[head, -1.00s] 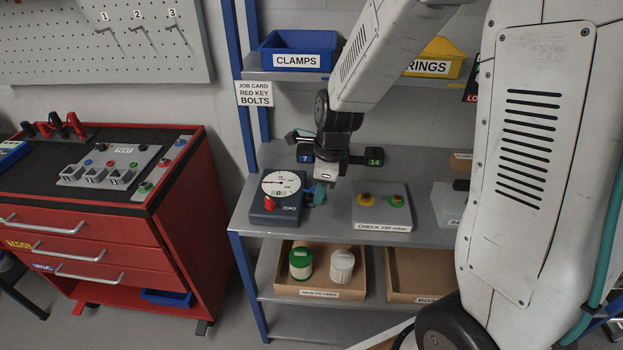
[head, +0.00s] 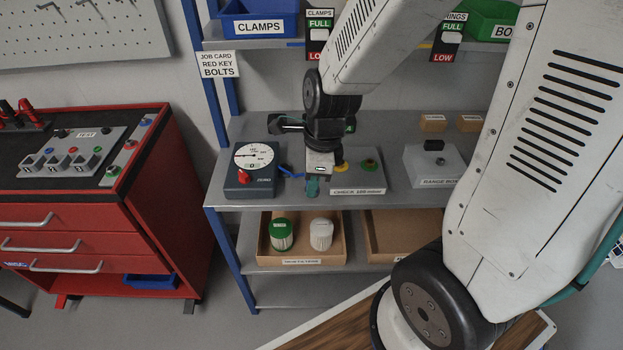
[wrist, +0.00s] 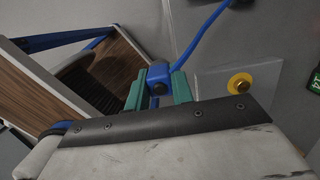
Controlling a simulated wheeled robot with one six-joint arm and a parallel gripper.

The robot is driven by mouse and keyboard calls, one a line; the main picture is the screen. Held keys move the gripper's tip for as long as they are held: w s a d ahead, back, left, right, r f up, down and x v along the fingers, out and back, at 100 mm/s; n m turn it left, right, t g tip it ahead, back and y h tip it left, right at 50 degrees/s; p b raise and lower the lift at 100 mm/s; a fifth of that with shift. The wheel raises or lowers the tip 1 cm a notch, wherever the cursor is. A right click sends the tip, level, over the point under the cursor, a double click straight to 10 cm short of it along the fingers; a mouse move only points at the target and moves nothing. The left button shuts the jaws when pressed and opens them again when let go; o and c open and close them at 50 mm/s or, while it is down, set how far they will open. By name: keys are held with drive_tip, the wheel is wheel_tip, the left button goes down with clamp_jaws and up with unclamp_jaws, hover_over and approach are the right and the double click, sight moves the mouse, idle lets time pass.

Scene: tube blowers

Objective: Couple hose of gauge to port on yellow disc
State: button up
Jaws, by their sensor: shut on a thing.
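The gauge (head: 253,157) is a dark blue-grey box with a white round dial and a red knob, standing on the left of the shelf. Its blue hose (head: 290,171) runs right to my gripper (head: 312,187). In the wrist view the teal fingers of my gripper (wrist: 158,88) are shut on the blue hose end (wrist: 158,74), with the hose (wrist: 200,38) curving up and right. The yellow disc (head: 341,167) with its port is on a grey block, right of my gripper. The disc also shows in the wrist view (wrist: 240,84), right of the hose end and apart from it.
A green disc (head: 369,165) sits beside the yellow one on the same block. A grey range box (head: 432,166) stands further right. A lower shelf holds a cardboard tray (head: 303,261) with two filters. A wood-topped surface (head: 340,325) lies in front.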

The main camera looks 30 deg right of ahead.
drive_tip(key=shift+r, duration=2.65)
drive_tip(key=shift+d, duration=0.25)
drive_tip(key=shift+w+d+f, duration=1.2)
drive_tip(key=shift+w+d, duration=0.25)
drive_tip(key=shift+d, duration=0.65)
drive_tip(key=shift+w+d+f, duration=1.15)
drive_tip(key=shift+w+d, duration=0.35)
drive_tip(key=shift+d, duration=0.55)
drive_tip(key=shift+w+d+f, duration=1.2)
drive_tip(key=shift+w+d, duration=0.25)
drive_tip(key=shift+d, duration=0.65)
drive_tip(key=shift+f, duration=0.7)
drive_tip(key=shift+r, duration=0.15)
